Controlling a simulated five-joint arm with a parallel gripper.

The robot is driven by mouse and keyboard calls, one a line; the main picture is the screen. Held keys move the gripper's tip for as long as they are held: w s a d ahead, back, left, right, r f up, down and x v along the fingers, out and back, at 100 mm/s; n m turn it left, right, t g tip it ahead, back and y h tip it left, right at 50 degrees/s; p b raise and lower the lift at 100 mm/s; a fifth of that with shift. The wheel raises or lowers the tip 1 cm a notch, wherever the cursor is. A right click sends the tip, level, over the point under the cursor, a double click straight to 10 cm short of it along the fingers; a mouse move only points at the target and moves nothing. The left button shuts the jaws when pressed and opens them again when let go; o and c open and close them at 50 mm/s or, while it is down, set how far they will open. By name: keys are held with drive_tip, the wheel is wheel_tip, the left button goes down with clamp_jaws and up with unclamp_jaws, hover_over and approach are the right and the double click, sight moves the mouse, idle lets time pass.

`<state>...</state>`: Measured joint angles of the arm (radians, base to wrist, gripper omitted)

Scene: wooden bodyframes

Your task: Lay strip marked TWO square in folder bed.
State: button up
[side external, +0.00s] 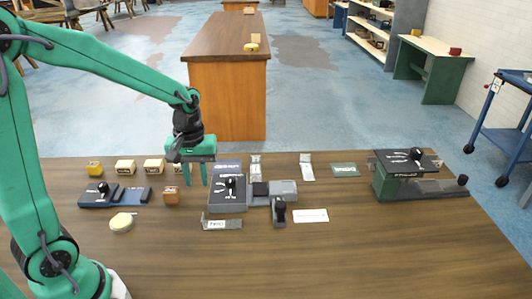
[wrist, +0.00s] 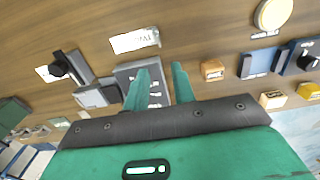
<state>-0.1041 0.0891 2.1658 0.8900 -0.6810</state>
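A pale strip (side external: 222,224) with a dark end lies on the table in front of the grey folder; its marking looks like TWO but is blurred. It also shows in the wrist view (wrist: 135,40). The folder has a grey block with a black knob (side external: 228,201) and a grey bed part (side external: 284,188) to its right, with another black-knobbed lever in front. The folder also shows in the wrist view (wrist: 97,95). My gripper (side external: 197,184) is open and empty, with its fingers pointing down above the table, left of the folder and behind the strip.
A small wooden block (side external: 171,193) stands left of my gripper. A white card (side external: 311,215) lies right. A green-grey machine (side external: 410,178) stands far right. The front table is clear.

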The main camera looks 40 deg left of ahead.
idle(0.3)
drive_tip(key=s+d+r+m+t, duration=0.3)
drive_tip(key=s+r+m+t, duration=0.2)
drive_tip(key=s+r+m, duration=0.4)
drive_tip(key=shift+s+d+r+t, duration=0.25)
drive_tip(key=shift+s+r+t, duration=0.05)
drive_tip(key=shift+s+r, duration=1)
drive_tip(key=shift+o, duration=0.4)
drive_tip(key=shift+w, duration=0.15)
